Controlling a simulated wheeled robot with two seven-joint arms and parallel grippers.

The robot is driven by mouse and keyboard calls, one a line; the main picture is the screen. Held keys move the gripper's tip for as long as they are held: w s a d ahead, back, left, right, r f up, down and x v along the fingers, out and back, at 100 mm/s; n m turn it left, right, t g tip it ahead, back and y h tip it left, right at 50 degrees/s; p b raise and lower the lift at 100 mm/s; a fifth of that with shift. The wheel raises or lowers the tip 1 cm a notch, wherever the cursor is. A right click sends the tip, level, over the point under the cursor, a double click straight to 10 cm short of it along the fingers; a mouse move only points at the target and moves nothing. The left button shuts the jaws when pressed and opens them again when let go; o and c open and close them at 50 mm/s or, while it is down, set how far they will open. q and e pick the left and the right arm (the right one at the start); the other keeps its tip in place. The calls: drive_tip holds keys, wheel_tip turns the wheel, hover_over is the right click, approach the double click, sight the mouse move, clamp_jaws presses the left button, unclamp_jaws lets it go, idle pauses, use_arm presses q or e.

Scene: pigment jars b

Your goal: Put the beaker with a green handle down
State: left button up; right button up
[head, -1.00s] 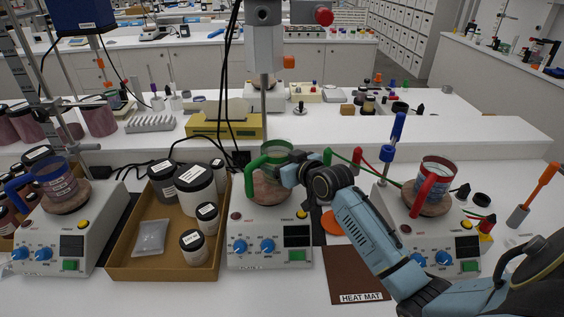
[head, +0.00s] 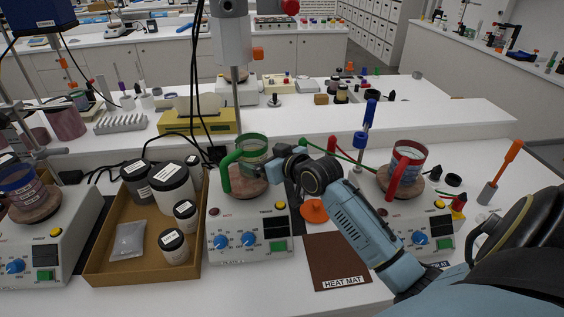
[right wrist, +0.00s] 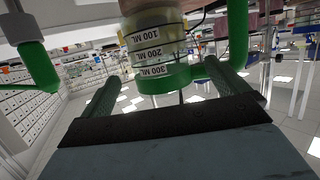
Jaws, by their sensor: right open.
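The beaker with a green handle (head: 255,158) stands upright on the round brown top of the middle hotplate (head: 249,232). Its green handle is on its left side in the head view. In the right wrist view the beaker (right wrist: 155,45) appears upside down, with volume labels and a green band. My right gripper (head: 275,164) is just right of the beaker in the head view. In the right wrist view its two fingers (right wrist: 162,72) are apart, with the beaker beyond and between them; contact is not clear. My left gripper is out of view.
A red-handled beaker (head: 408,160) stands on the right hotplate, a blue-handled one (head: 20,190) on the left hotplate. A brown tray (head: 140,268) of jars lies left of the middle hotplate. A brown heat mat (head: 336,260) lies bare in front.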

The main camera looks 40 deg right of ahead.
drive_tip(key=v, duration=0.8)
drive_tip(key=shift+s, duration=0.15)
